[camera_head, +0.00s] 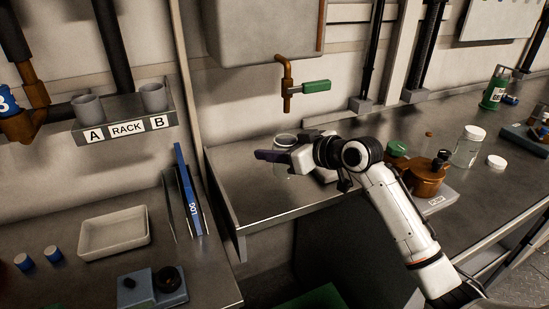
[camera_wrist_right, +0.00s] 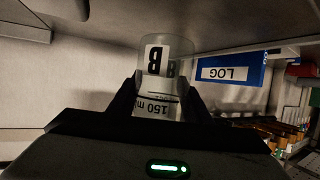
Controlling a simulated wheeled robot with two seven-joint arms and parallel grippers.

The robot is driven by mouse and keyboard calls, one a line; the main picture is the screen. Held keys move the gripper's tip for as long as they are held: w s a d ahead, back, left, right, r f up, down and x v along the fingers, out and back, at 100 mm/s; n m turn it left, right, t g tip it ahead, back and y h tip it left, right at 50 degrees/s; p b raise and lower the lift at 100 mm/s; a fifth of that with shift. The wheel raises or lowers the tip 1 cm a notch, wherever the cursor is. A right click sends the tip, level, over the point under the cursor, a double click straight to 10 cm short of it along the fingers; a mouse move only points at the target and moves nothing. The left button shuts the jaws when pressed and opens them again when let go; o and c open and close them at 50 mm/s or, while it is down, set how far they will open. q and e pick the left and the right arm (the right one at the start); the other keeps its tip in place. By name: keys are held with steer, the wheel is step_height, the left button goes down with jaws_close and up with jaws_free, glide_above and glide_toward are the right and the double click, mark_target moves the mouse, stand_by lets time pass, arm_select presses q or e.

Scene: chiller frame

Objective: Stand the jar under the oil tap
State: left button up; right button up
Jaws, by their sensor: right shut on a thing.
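The clear jar (camera_wrist_right: 165,60) has white labels reading B and 150 m, which appear inverted in the right wrist view. My right gripper (camera_wrist_right: 158,95) is shut on it, one dark finger on each side. In the head view the jar (camera_head: 285,141) shows partly behind the purple finger of my right gripper (camera_head: 276,157). The oil tap (camera_head: 287,84) is a copper pipe with a green handle on the wall. Its spout is above the jar in the picture. Whether the jar touches the bench cannot be told. My left gripper is not in view.
The steel bench (camera_head: 235,175) has bare room left of the jar. A brown pot (camera_head: 428,178), a lidded glass jar (camera_head: 468,147) and a white cap (camera_head: 496,162) stand to the right. A blue LOG binder (camera_head: 188,190) and a white tray (camera_head: 115,232) are at lower left.

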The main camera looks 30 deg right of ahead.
steer(key=shift+w+f, duration=0.1)
steer(key=shift+f, duration=1.65)
steer(key=shift+f, duration=0.1)
steer(key=o, duration=1.1)
steer(key=shift+c, duration=0.2)
steer(key=v, duration=1.2)
